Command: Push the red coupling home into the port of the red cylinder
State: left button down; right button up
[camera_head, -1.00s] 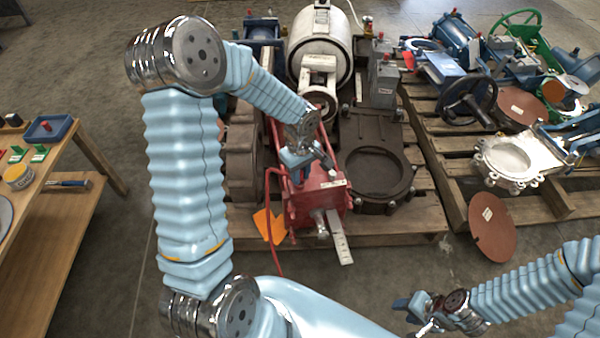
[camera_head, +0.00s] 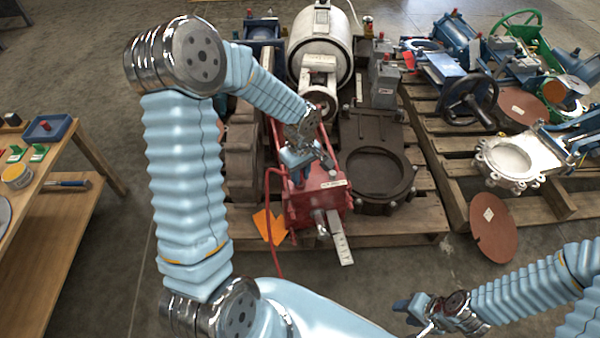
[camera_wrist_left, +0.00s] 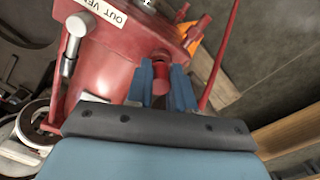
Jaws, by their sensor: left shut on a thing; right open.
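The red cylinder (camera_head: 328,200) lies at the front of the pallet with a white label on it. In the left wrist view its red body (camera_wrist_left: 105,55) fills the upper left, with an "OUT VE…" label. My left gripper (camera_head: 299,176) is down at its left side. In the left wrist view my left gripper (camera_wrist_left: 162,88) is shut on the red coupling (camera_wrist_left: 161,73), which sits between the blue fingers close against the red body. The port and the depth of the coupling in it are hidden. My right gripper (camera_head: 407,304) is open, low at the right, away from the cylinder.
A red hose (camera_head: 269,205) rises beside the cylinder's left side. An orange tag (camera_head: 268,226) lies there. A dark flanged casting (camera_head: 378,175) stands close on the right, a white tank (camera_head: 320,50) behind. A wooden table (camera_head: 75,190) is at left.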

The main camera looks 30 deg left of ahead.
pick_arm(q)
jog(key=shift+f+b, duration=0.5)
jog(key=shift+f, duration=0.05)
pick_arm(e)
jog(key=shift+f, duration=0.6)
pick_arm(q)
jog(key=c, duration=0.9)
grip_release()
pick_arm(e)
jog(key=shift+r, duration=0.1)
pick_arm(q)
jog(key=shift+r, duration=0.4)
notch_tip(320, 180, up, 13)
jog(key=p, duration=0.2)
pick_arm(e)
jog(key=shift+v, duration=0.85)
jog(key=shift+w+a, duration=0.1)
jog(key=shift+a, duration=0.05)
